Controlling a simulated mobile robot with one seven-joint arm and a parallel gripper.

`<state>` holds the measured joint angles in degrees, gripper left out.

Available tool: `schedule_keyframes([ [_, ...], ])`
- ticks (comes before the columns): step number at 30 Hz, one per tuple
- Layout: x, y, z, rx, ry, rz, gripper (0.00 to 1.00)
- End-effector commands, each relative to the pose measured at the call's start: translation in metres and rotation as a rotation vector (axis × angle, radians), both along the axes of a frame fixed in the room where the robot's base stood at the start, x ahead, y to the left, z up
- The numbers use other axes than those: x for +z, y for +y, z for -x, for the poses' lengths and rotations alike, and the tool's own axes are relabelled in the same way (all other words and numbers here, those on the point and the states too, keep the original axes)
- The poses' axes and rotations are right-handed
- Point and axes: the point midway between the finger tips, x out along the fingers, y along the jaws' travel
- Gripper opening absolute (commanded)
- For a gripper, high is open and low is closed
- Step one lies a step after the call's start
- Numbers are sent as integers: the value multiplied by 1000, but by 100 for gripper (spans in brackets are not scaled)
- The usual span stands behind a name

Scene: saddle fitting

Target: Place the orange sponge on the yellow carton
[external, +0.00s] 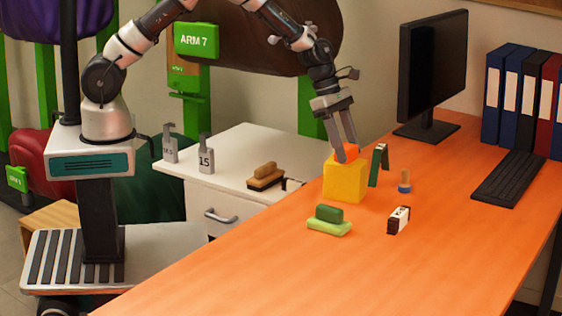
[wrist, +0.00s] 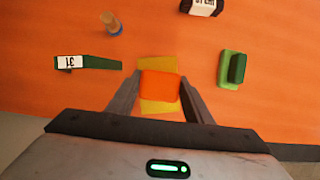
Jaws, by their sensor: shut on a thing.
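The yellow carton (external: 345,183) stands on the orange desk near its left edge. The orange sponge (external: 348,149) is at the carton's top, partly hidden by my fingers in the external view. My gripper (external: 345,152) points down over the carton with its fingers on either side of the sponge, shut on it. In the wrist view the sponge (wrist: 160,87) lies between the fingertips, with the yellow carton (wrist: 158,64) showing beyond and below it. Whether the sponge touches the carton top I cannot tell for certain.
The monitor (external: 433,75) stands behind. The front desk is clear.

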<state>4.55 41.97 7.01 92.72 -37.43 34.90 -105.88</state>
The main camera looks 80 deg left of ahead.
Motion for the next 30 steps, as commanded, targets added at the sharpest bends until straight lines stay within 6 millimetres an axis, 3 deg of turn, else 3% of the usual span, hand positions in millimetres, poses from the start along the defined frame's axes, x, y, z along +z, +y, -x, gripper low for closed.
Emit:
schedule_keyframes([
  [1, -3, 0, 0, 0, 1, 1, 25],
  [2, -1, 0, 0, 0, 0, 0, 51],
  [5, -2, 0, 0, 0, 0, 0, 65],
  [17, 8, 2, 1, 0, -1, -1, 65],
  [30, 90, 25, 25, 1, -2, -1, 65],
])
